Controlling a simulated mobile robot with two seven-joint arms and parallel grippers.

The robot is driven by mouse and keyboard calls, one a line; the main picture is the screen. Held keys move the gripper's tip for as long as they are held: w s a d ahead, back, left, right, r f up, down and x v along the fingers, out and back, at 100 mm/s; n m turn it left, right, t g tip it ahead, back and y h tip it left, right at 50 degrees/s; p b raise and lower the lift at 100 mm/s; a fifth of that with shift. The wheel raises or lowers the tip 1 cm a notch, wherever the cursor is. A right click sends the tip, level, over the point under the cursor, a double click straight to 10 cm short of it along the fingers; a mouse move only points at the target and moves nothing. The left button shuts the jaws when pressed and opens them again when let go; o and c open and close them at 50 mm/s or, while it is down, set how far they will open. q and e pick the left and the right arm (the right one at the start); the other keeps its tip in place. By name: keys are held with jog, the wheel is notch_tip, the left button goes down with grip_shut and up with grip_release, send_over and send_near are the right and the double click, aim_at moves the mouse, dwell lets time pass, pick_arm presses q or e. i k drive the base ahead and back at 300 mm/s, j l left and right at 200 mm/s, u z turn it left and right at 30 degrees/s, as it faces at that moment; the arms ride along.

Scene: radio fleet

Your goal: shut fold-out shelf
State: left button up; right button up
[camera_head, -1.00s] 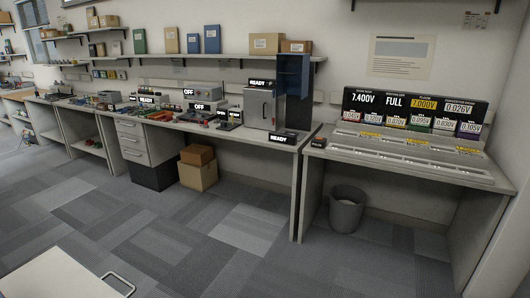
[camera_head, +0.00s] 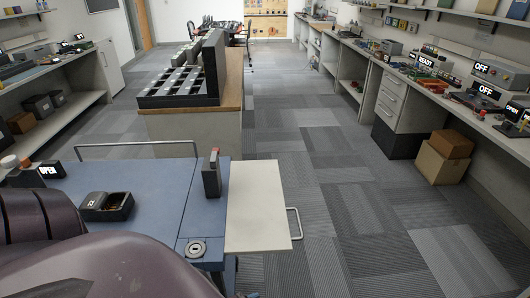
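The fold-out shelf (camera_head: 257,205) is a flat cream panel in the head view. It stands out level from the right side of a blue-topped cart (camera_head: 150,215), so it is open. A thin metal handle (camera_head: 296,223) sticks out from its right edge. Nothing lies on the shelf. Neither of my grippers is in view.
On the cart are a black tray (camera_head: 106,206) and a dark upright radio (camera_head: 211,175) near the shelf. A wooden-topped counter (camera_head: 231,80) with a black rack stands beyond. Cardboard boxes (camera_head: 441,160) sit under the right bench. Carpet right of the shelf is free.

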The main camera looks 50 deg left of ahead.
aim_at(257, 222)
jog(key=i+l+u, duration=0.15)
jog(key=u, duration=0.3)
jog(key=i+l+u, duration=0.15)
jog(key=l+u, duration=0.55)
jog(key=u, duration=0.25)
jog(key=l+u, duration=0.45)
jog(key=i+j, duration=0.05)
